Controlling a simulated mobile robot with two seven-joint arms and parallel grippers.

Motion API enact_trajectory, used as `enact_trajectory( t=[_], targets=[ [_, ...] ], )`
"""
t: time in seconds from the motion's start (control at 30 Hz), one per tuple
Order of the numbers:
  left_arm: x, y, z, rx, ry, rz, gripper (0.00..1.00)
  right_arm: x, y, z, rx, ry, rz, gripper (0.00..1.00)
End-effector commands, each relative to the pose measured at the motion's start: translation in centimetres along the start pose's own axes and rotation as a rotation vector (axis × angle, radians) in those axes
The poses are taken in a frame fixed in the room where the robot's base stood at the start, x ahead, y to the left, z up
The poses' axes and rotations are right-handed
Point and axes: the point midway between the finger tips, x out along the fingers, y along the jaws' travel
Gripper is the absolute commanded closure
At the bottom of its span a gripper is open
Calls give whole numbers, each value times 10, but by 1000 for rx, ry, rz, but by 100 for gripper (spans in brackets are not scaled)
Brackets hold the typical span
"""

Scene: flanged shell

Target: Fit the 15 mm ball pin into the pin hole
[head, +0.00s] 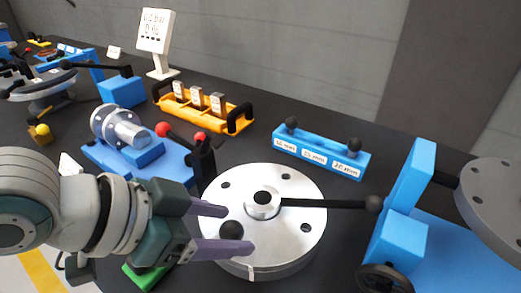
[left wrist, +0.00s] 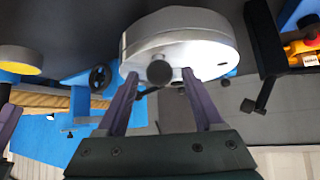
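A black ball (head: 232,230), the head of a ball pin, sits low on the silver flanged disc (head: 300,200), in line with the ring of holes. My left gripper (head: 238,228) is open, one purple finger on each side of the ball. The left wrist view shows the ball (left wrist: 159,72) between the spread fingertips (left wrist: 160,80), with gaps on both sides. The blue pin rack (head: 320,154) holds two black ball pins at its end places; its middle place, labelled 15 mm, is empty.
A black rod with a ball end (head: 373,204) reaches from the disc's hub towards a blue bracket (head: 408,205). A blue fixture (head: 140,155) with red knobs stands left of the disc. An orange tray (head: 205,110) lies behind. Open dark table shows between tray and rack.

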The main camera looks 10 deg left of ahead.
Motion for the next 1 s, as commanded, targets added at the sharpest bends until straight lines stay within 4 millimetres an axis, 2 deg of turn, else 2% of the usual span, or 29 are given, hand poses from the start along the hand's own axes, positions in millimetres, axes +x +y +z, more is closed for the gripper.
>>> enact_trajectory(
  t=[0.23,0.33,0.7,0.83,1.0],
  targets=[
    [-1,0,0,0,-2,0,30,0,0,0,0,0,0,53],
    [-8,-1,0,0,-2,-1,30,-2,0,-1,0,0,0,53],
    [-79,0,0,4,-3,1,30,-17,1,-5,-1,0,0,53],
    [-93,0,1,1,-4,-1,30,-19,1,-6,-1,0,0,53],
    [-100,0,0,0,-1,0,30,-19,1,-6,0,0,0,53]
  ],
)
